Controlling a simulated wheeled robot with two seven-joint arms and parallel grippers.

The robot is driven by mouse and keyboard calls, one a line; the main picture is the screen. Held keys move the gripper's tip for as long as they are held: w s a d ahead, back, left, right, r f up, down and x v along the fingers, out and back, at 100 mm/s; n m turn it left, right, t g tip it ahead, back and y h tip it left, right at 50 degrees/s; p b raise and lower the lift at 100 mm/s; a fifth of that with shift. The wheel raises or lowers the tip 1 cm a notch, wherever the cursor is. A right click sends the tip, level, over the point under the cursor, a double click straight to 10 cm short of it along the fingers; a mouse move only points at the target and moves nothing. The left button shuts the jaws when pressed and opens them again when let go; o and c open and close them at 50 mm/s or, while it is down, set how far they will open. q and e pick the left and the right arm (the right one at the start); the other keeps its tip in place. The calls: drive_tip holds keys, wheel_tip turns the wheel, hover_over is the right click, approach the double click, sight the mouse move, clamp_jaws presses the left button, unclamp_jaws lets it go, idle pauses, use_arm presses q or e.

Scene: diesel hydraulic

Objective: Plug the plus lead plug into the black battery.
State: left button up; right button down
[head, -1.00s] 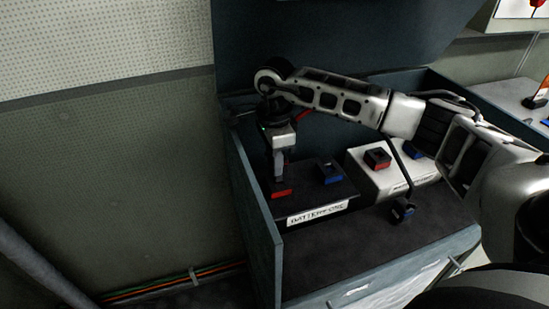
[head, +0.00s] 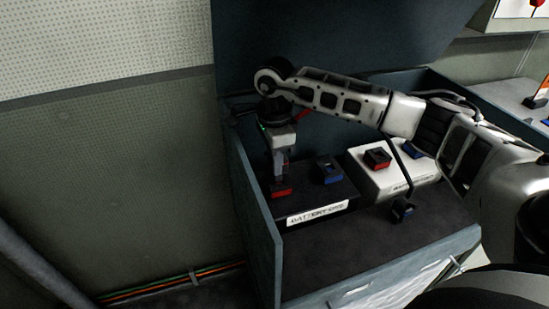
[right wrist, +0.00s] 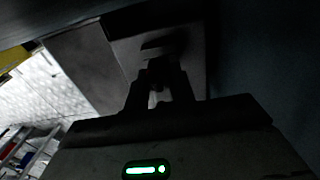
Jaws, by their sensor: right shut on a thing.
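The black battery (head: 312,190) stands in the left part of the open blue-grey box, with a white label on its front. It has a red terminal (head: 281,190) at left and a blue one (head: 329,171) at right. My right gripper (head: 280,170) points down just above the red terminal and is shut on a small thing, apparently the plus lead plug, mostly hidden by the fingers. A bit of red lead (head: 303,115) shows behind my wrist. I cannot tell whether the plug is seated. In the dark right wrist view, the fingers (right wrist: 158,90) close around a dark shape. My left gripper is not in view.
A white battery (head: 370,184) with red (head: 377,158) and blue terminals stands right of the black one. The box's left wall (head: 257,215) is close to my right gripper.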

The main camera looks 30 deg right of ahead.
drive_tip(key=shift+f, duration=0.3)
drive_tip(key=shift+s+r, duration=0.1)
drive_tip(key=shift+r, duration=0.05)
drive_tip(key=shift+r+p, duration=0.35)
drive_tip(key=shift+p, duration=0.05)
drive_tip(key=shift+r, duration=0.3)
drive_tip(key=shift+f+b, duration=0.45)
drive_tip(key=shift+f, duration=0.2)
idle(1.1)
drive_tip(key=shift+r, duration=0.1)
drive_tip(key=shift+r, duration=0.15)
idle(0.9)
